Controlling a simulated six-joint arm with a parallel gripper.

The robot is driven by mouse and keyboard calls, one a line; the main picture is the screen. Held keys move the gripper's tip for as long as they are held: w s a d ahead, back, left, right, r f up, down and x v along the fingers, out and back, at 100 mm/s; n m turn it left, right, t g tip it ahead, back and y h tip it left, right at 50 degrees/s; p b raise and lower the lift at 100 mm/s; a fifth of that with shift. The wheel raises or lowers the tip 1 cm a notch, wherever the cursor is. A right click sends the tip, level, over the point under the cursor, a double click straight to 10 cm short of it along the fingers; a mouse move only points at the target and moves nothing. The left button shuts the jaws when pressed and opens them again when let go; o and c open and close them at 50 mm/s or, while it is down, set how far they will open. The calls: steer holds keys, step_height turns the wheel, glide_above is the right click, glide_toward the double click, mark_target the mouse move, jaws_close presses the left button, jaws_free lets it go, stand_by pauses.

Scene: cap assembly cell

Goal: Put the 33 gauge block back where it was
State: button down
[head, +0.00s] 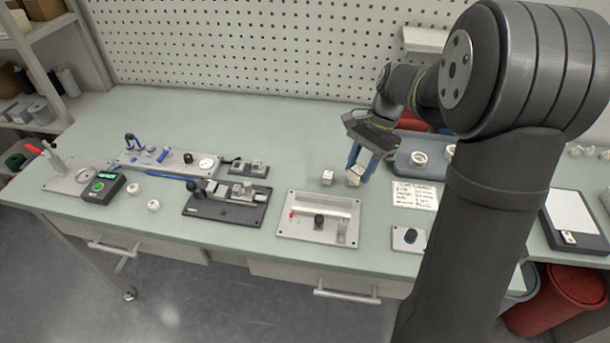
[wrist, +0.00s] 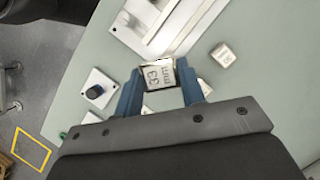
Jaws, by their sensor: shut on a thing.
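The 33 gauge block is a small pale cube marked "33 mm" (wrist: 158,75), held between the blue fingers of my gripper (wrist: 159,70). In the head view the block (head: 353,179) is at the fingertips of my gripper (head: 358,170), over the bench behind the silver fixture. I cannot tell whether it touches the bench. A second pale block (head: 327,177) stands just left of it; in the wrist view this block (wrist: 222,54) also carries a printed marking, too small to read surely. The spot where the 33 block stood before is not identifiable.
The silver fixture (head: 290,229) with a pale bar and black knob lies in front. A written card (head: 415,195) and a small knob plate (head: 408,238) are to the right. A grey tray (head: 404,170) with white rings is behind right. A dark fixture (head: 215,211) stands left.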

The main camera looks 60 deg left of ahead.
steer(key=w+a+m+y, duration=0.2)
steer(key=a+m+y, duration=0.1)
steer(key=a+m, duration=0.4)
steer(key=m+t, duration=0.1)
steer(key=m, duration=0.2)
glide_above(299, 175)
steer(key=d, duration=0.1)
steer(key=shift+y, duration=0.3)
steer(key=f, duration=0.4)
steer(key=w+f, duration=0.1)
steer(key=f, duration=0.2)
steer(key=shift+f, duration=1.9)
steer(key=shift+f, duration=0.15)
steer(key=c, duration=0.9)
jaws_free()
